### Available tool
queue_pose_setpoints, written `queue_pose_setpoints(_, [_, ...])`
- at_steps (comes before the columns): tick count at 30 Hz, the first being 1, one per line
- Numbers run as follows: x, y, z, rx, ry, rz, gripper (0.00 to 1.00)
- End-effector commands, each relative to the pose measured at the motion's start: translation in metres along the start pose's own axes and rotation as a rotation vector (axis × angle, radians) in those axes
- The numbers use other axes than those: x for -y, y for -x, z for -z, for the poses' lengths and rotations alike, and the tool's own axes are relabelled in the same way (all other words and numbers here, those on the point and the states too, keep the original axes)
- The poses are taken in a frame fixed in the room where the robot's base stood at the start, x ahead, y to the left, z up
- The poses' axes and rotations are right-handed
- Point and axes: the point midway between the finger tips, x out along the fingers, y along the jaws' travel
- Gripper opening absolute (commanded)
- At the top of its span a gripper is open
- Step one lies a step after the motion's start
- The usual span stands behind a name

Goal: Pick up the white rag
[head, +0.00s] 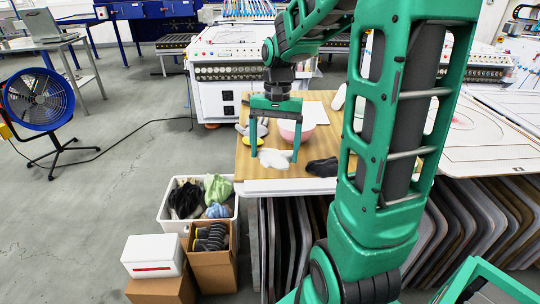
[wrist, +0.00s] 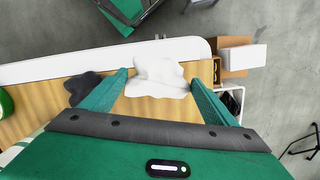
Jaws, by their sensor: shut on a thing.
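The white rag (head: 275,158) lies crumpled at the front of the wooden table (head: 246,178), near its pale front edge. My gripper (head: 275,158) reaches down from above, with one green finger on each side of the rag. In the wrist view, the white rag (wrist: 158,78) fills the gap between the two fingertips of my gripper (wrist: 158,79), which is shut on it. The rag appears at table level; I cannot tell whether any of it is clear of the top.
A dark rag (head: 322,167) lies to the right, and a pink bowl (head: 309,116) stands behind. A white bin (head: 168,225) of rags and cardboard boxes (head: 211,268) stand on the floor at left. A blue fan (head: 38,98) stands farther left.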

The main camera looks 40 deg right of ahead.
Motion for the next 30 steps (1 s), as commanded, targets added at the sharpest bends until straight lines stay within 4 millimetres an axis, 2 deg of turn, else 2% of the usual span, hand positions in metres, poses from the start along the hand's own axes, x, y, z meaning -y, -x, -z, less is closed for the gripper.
queue_pose_setpoints(6, [-0.01,0.021,-0.048,-0.005,0.003,0.002,0.6])
queue_pose_setpoints(15, [-0.018,0.038,-0.089,-0.003,0.002,0.001,0.6])
queue_pose_setpoints(21, [-0.021,0.043,-0.1,-0.002,0.0,0.001,0.6])
queue_pose_setpoints(30, [-0.021,0.043,-0.101,-0.001,-0.001,0.0,0.6])
